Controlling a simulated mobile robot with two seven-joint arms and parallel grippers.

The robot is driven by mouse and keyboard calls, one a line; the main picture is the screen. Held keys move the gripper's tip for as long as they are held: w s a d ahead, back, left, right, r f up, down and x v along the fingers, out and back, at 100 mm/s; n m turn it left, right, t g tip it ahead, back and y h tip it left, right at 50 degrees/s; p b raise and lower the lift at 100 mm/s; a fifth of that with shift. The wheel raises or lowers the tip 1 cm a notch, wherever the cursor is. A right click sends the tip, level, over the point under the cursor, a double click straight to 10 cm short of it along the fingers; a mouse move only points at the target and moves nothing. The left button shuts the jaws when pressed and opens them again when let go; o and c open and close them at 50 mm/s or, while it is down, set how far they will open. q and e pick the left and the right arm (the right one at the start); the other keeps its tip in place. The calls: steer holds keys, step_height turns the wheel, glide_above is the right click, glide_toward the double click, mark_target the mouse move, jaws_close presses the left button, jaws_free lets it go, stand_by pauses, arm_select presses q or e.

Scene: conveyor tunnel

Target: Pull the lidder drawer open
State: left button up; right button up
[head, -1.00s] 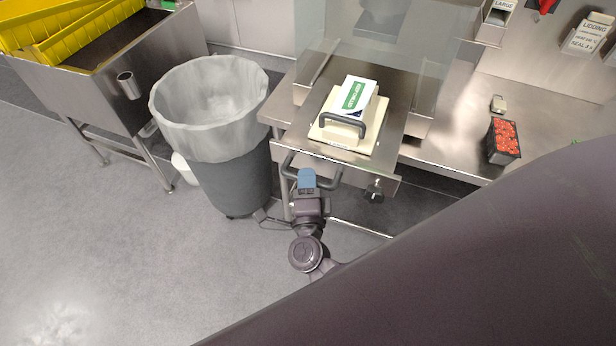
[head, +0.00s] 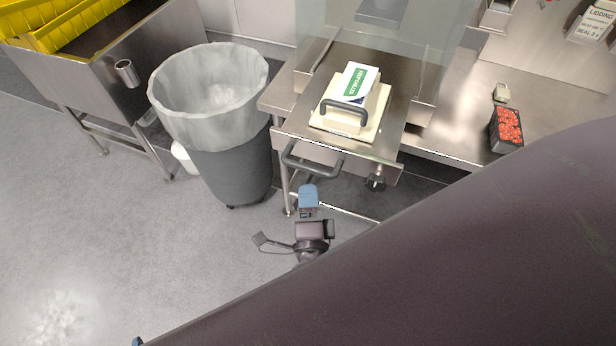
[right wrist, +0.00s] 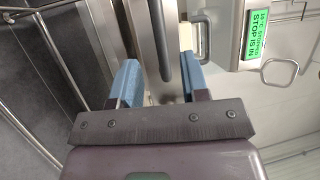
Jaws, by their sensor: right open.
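The lidder drawer (head: 385,158) is a steel tray whose front sticks out past the counter edge. Its dark bar handle (head: 313,165) is on the front face. A cream block (head: 368,125) with its own dark handle sits on top. My right gripper (head: 308,190), blue-tipped, is open just below the drawer handle in the head view, apparently apart from it. In the right wrist view the dark drawer handle (right wrist: 160,40) lines up between the open blue fingers of the gripper (right wrist: 160,80). A small blue tip of my left gripper (head: 137,341) shows at the bottom edge.
A grey bin (head: 232,172) with a clear liner stands left of the lidder. A steel sink (head: 140,75) with yellow crates is further left. A strawberry punnet (head: 507,128) sits on the counter right. Floor in front is open.

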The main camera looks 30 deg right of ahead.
steer(key=shift+v, duration=1.9)
steer(key=w+a+n+t+y, duration=0.1)
steer(key=w+a+n+y, duration=0.1)
steer(key=a+n+y, duration=0.5)
steer(key=s+d+f+n+g+y, duration=0.1)
steer(key=s+d+f+n+g, duration=0.3)
steer(key=d+n, duration=0.4)
steer(key=s+d+f+n+g, duration=0.3)
steer(key=s+d+f+n, duration=0.1)
steer(key=d+n, duration=0.4)
steer(key=d+f, duration=0.1)
steer(key=d, duration=0.1)
steer(key=shift+d+n+g+y, duration=0.3)
steer(key=shift+d+g+y, duration=0.05)
steer(key=shift+g+y, duration=0.05)
